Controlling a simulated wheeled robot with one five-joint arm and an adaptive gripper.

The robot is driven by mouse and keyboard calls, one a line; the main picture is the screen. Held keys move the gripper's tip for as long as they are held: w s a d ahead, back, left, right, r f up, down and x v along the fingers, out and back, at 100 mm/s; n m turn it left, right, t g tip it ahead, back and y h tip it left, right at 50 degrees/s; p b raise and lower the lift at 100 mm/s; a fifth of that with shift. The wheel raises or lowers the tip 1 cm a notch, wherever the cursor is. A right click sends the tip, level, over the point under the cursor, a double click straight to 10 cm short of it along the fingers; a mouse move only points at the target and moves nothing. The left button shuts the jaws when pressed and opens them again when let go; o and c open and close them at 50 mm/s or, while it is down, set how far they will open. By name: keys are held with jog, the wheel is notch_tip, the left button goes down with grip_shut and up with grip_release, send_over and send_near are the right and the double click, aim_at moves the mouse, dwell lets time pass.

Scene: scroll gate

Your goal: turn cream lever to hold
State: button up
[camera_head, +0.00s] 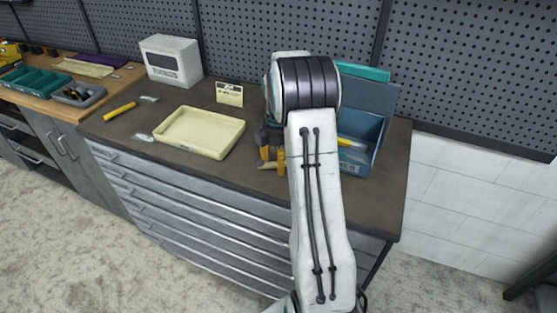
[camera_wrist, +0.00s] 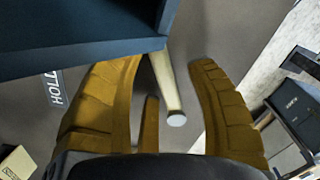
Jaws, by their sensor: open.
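In the wrist view the cream lever (camera_wrist: 165,85) is a pale rod with a round light end. It comes out from beside a dark blue-grey body (camera_wrist: 75,45) and lies between the two mustard fingers of my gripper (camera_wrist: 164,62). The fingers are apart, with visible gaps on both sides of the lever. In the head view my gripper (camera_head: 272,156) is low over the workbench, and my arm hides most of the mechanism there.
On the workbench (camera_head: 115,130) are a cream tray (camera_head: 185,152), a yellow-handled tool (camera_head: 120,112), a small sign (camera_head: 229,94) and a white box (camera_head: 172,61). A blue bin (camera_head: 375,128) stands just right of my arm. Pegboard closes off the back.

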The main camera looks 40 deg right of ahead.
jog(key=shift+r, duration=0.15)
notch_tip(320, 180, up, 12)
dwell(0.7)
jog(key=shift+o, duration=0.3)
